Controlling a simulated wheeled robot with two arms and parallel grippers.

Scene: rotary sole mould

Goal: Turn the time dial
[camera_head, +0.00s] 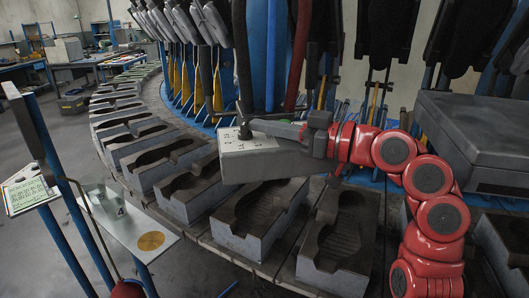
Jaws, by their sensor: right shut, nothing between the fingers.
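The time dial is a small dark knob (244,131) on the pale, marked top of a grey box (250,164), near the middle of the head view. My red right arm comes in from the right. Its grey gripper (256,125) reaches left over the box, with shut fingertips right beside the knob. I cannot tell whether they touch it. Nothing shows between the fingers. My left gripper is not in view.
A curved row of grey sole moulds (262,215) runs below and left of the box. Blue and dark red columns (270,50) stand close behind it. A large grey case (480,140) is at right. A small metal stand (125,225) is at lower left.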

